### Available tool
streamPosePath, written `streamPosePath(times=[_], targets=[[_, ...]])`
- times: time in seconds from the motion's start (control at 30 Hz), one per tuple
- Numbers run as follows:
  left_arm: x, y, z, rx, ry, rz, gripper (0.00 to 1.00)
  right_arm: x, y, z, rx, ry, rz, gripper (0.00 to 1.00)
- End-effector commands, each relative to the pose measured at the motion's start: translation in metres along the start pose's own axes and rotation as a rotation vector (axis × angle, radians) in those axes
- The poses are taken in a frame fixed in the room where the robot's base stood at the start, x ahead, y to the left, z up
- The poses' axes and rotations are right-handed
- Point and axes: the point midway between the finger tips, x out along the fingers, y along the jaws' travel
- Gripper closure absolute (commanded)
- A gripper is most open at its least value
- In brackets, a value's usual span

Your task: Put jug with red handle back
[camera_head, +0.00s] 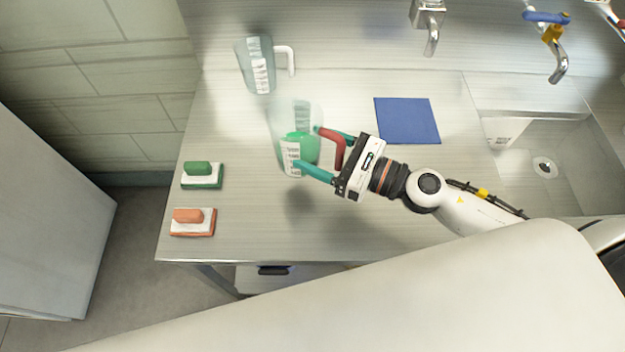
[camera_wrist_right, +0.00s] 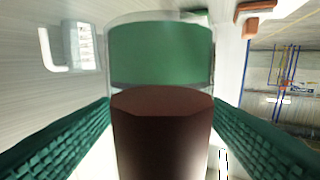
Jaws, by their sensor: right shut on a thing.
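The jug with the red handle (camera_head: 292,155) is a clear jug with green contents and a printed scale, over the left half of the steel counter. My right gripper (camera_head: 322,155) is shut on its red handle (camera_head: 334,146). In the right wrist view the dark red handle (camera_wrist_right: 160,130) sits between the green ribbed fingers, with the green-filled jug (camera_wrist_right: 160,55) behind it. A shadow on the counter lies below the jug, which looks raised; the height is hard to tell. My left gripper is not in view.
A clear jug with a white handle (camera_head: 258,66) stands at the back left. A blue mat (camera_head: 407,120) lies right of the held jug. Green (camera_head: 202,175) and orange (camera_head: 193,221) brushes lie by the left edge. A sink (camera_head: 560,150) and taps are at the right.

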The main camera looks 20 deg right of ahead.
Motion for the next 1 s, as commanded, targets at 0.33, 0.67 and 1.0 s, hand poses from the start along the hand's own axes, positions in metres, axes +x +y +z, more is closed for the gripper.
streamPosePath(times=[0.33,0.67,1.0], targets=[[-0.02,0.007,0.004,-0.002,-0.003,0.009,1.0,-0.01,0.012,-0.017,-0.004,0.001,-0.32,0.72],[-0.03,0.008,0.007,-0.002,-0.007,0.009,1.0,-0.024,0.021,-0.01,0.003,0.001,-0.462,0.72],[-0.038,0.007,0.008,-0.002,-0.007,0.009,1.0,-0.024,0.02,0.038,0.0,0.002,-0.464,0.72]])
